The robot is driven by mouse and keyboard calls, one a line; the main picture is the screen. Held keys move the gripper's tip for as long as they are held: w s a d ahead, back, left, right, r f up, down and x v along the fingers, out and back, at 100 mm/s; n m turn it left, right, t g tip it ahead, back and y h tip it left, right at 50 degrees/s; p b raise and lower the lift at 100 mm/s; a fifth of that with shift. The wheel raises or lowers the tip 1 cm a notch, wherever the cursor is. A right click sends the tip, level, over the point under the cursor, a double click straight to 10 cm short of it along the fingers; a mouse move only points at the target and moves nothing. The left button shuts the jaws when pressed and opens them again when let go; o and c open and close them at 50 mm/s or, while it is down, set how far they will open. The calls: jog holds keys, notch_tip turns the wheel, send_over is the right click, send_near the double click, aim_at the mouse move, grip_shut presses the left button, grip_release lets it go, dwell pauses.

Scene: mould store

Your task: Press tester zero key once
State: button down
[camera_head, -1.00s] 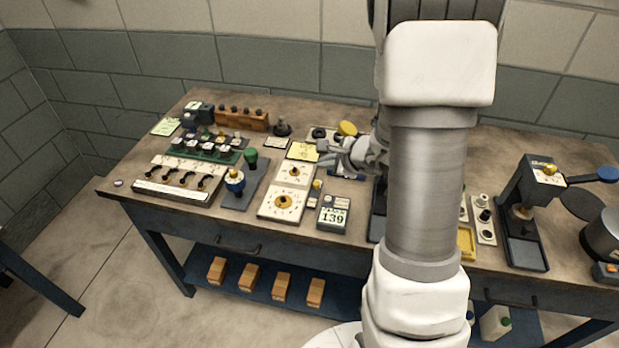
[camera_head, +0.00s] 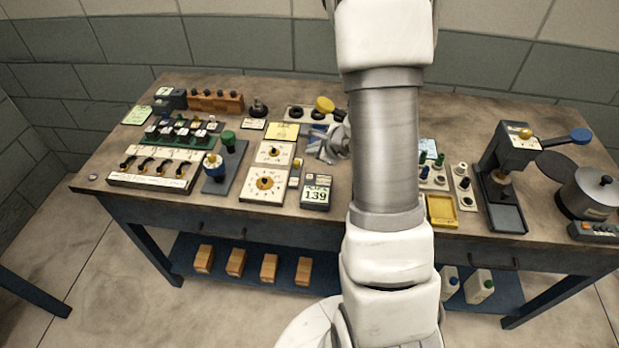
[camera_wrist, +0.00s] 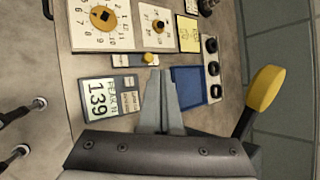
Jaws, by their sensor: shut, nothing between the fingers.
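The tester (camera_head: 316,193) is a small dark box on the bench with a white display reading 139 and small labelled patches along its far edge. It also shows in the wrist view (camera_wrist: 103,98), left of my fingers. I cannot tell which patch is the zero key. A slim grey strip with a yellow button (camera_wrist: 148,58) lies beside it, close ahead of my fingertips. My gripper (camera_wrist: 156,75) is shut and empty, pointing down over the bench to the right of the tester. In the head view my gripper (camera_head: 328,146) is beyond the tester, partly hidden by my arm.
White dial panels (camera_head: 264,184) stand left of the tester. A blue tray (camera_wrist: 188,88) and a yellow-knobbed lever (camera_wrist: 264,88) are right of my fingers.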

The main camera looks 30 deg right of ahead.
jog(key=b, duration=0.3)
send_over(313, 181)
notch_tip(313, 181, down, 5)
jog(key=shift+f, duration=0.2)
jog(key=shift+f+b, duration=0.8)
jog(key=shift+b, duration=0.35)
jog(key=shift+f, duration=0.1)
dwell(0.7)
jog(key=shift+f+b, duration=0.35)
jog(key=shift+b, duration=0.5)
jog(key=shift+f+b, duration=0.45)
jog(key=shift+b, duration=0.25)
dwell(0.4)
jog(key=shift+r, duration=0.1)
jog(key=shift+r+p, duration=0.45)
jog(key=shift+r, duration=0.35)
jog(key=shift+r+p, duration=1.5)
jog(key=shift+r, duration=1.05)
